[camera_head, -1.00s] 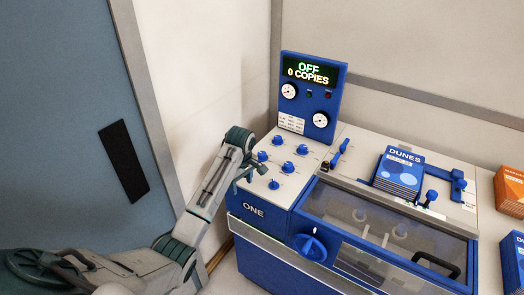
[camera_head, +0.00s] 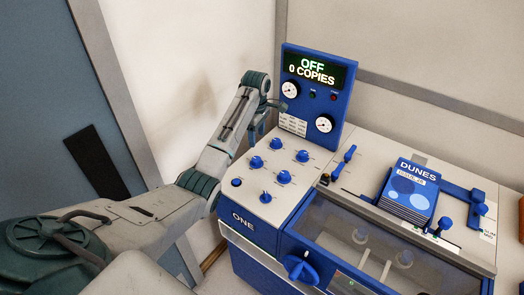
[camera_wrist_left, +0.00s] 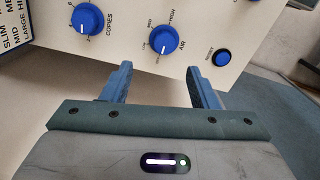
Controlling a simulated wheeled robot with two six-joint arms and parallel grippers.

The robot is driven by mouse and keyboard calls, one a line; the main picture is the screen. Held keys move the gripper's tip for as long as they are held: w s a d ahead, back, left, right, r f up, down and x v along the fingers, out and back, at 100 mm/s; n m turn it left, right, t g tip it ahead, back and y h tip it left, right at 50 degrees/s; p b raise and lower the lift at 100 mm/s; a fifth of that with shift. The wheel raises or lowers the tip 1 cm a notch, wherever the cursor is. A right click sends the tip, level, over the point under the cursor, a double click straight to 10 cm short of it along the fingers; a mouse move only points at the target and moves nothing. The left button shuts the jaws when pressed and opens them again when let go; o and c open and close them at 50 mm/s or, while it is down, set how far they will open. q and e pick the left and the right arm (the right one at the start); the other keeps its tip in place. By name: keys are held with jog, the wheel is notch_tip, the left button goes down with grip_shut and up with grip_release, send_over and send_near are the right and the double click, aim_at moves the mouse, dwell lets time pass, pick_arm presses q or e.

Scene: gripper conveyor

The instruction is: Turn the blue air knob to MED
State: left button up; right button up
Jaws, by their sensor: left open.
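The blue air knob (camera_wrist_left: 164,40) sits on the cream panel in the left wrist view, with LOW, MED and HIGH printed around it. In the head view the air knob (camera_head: 256,162) is in the left row of the panel. My left gripper (camera_wrist_left: 158,74) is open and empty, its two blue fingers apart just short of the knob and not touching it. In the head view the left gripper (camera_head: 266,117) is above the panel's back left edge, partly hidden by its wrist.
The copies knob (camera_wrist_left: 87,18) and the reset button (camera_wrist_left: 222,58) flank the air knob. More knobs (camera_head: 284,176) stand close by. The upright display (camera_head: 318,68) reads OFF, 0 COPIES. A clear-covered bay and DUNES books (camera_head: 408,190) lie right.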

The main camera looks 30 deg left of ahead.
pick_arm(q)
jog(key=p, duration=0.2)
send_over(256, 158)
jog(key=f, duration=0.5)
jog(key=shift+s+d, duration=0.15)
jog(key=shift+s, duration=0.2)
jog(key=f+p, duration=0.1)
jog(key=f, duration=0.2)
jog(key=shift+w+f, duration=0.1)
jog(key=shift+w, duration=0.1)
jog(key=shift+w+f, duration=0.1)
jog(key=shift+f, duration=0.75)
jog(key=shift+c, duration=0.4)
jog(key=c, duration=0.9)
pick_arm(e)
jog(key=s+r, duration=0.3)
jog(key=shift+d+r, duration=0.15)
jog(key=shift+r, duration=0.15)
